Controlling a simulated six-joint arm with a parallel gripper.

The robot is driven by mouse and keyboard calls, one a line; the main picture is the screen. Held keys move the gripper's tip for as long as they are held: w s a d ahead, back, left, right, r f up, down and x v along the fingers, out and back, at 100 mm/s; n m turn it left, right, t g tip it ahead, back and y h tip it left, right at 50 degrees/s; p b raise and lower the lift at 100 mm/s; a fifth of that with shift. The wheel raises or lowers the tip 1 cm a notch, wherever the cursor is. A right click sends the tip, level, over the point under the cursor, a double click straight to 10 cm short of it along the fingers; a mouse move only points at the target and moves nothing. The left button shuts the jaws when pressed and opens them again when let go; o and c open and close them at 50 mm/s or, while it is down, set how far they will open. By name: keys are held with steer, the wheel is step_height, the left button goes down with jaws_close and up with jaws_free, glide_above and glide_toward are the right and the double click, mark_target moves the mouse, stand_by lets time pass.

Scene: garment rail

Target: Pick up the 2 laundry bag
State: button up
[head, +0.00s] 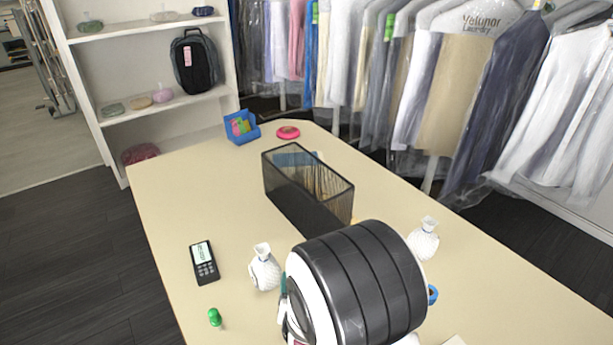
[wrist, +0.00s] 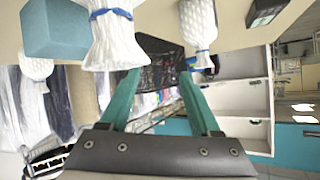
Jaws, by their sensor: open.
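White, quilted laundry bags with blue ties at their necks stand on the table. One bag (head: 264,270) is left of my arm in the head view; another bag (head: 424,240) is right of it. The wrist view shows three: a large near bag (wrist: 115,42) by the left finger, one (wrist: 198,28) above the right finger, and one (wrist: 37,66) at the left edge. My gripper (wrist: 160,78) is open, its teal fingers apart with no bag between them. In the head view my arm hides most of the gripper. I cannot tell whether a finger touches a bag.
A black mesh basket (head: 300,198) stands mid-table beyond my arm. A black handheld device (head: 204,263) and a green pin (head: 215,317) lie at left. A blue holder (head: 242,127) and red disc (head: 288,132) sit at the far end. A blue block (wrist: 65,30) is beside the near bag.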

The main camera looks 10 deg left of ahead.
mark_target(265, 266)
steer(key=s+a+f+n+t+y, duration=0.2)
steer(key=a+n+t+y, duration=0.15)
steer(key=a, duration=0.25)
steer(key=shift+n+g+h, duration=0.35)
steer(key=shift+n+g, duration=0.2)
steer(key=x, duration=1)
steer(key=r+x, duration=0.1)
steer(key=x, duration=0.4)
steer(key=shift+w+a, duration=0.1)
steer(key=shift+a, duration=0.05)
jaws_close()
